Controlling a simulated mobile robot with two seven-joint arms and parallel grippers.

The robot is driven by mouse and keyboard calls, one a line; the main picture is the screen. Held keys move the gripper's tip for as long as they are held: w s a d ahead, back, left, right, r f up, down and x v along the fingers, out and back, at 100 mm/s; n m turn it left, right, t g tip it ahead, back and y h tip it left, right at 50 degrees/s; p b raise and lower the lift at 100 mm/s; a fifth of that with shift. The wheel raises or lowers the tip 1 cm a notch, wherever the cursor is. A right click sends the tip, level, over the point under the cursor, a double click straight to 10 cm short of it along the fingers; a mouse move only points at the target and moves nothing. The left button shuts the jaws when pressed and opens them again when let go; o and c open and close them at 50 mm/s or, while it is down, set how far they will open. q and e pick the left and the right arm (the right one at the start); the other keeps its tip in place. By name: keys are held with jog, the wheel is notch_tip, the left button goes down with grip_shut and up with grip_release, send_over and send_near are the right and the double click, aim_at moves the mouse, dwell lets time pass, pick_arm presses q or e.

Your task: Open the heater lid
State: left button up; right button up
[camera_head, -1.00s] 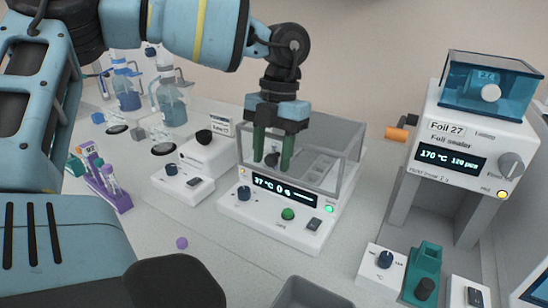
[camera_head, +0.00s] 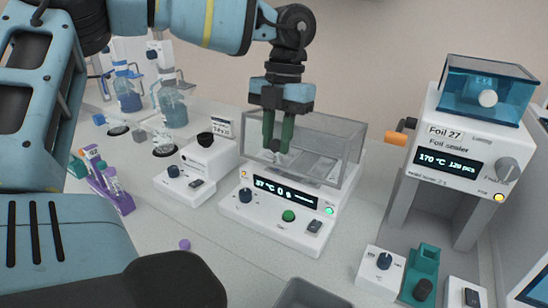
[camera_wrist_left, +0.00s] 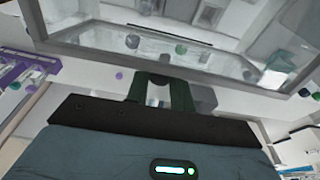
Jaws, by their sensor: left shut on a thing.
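The heater (camera_head: 265,215) is a white box at the centre, with a lit display reading 37 °C, a green button and dark knobs. Its clear lid (camera_head: 335,150) is a see-through grey box on top. The lid's front edge stands a little above the base, so the lid looks slightly tilted open. My left gripper (camera_head: 278,147) comes down from above with its green fingers shut on the small dark lid knob (camera_head: 280,146) at the lid's front. In the left wrist view the gripper (camera_wrist_left: 163,80) is at the lid's front edge, under the clear pane (camera_wrist_left: 110,52). My right gripper is not in view.
The foil sealer (camera_head: 460,150) stands to the right, with an orange-ended part beside it. A white unit with a dark knob (camera_head: 205,148) is close on the left. A purple rack (camera_head: 110,190) and blue bottles are farther left. A grey bin (camera_head: 310,295) is in front.

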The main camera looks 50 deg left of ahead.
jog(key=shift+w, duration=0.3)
pick_arm(q)
jog(key=shift+r, duration=0.1)
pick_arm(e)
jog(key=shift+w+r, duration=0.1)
pick_arm(q)
jog(key=shift+w+r, duration=0.15)
jog(key=shift+r, duration=0.05)
jog(key=shift+w+a+r+p, duration=0.2)
jog(key=shift+w+r, duration=0.15)
jog(key=shift+r, duration=0.25)
jog(key=shift+w+a+r+p, duration=0.15)
jog(key=shift+w+r, duration=0.15)
jog(key=shift+r, duration=0.25)
jog(key=shift+w+r, duration=0.15)
jog(key=shift+r, duration=0.05)
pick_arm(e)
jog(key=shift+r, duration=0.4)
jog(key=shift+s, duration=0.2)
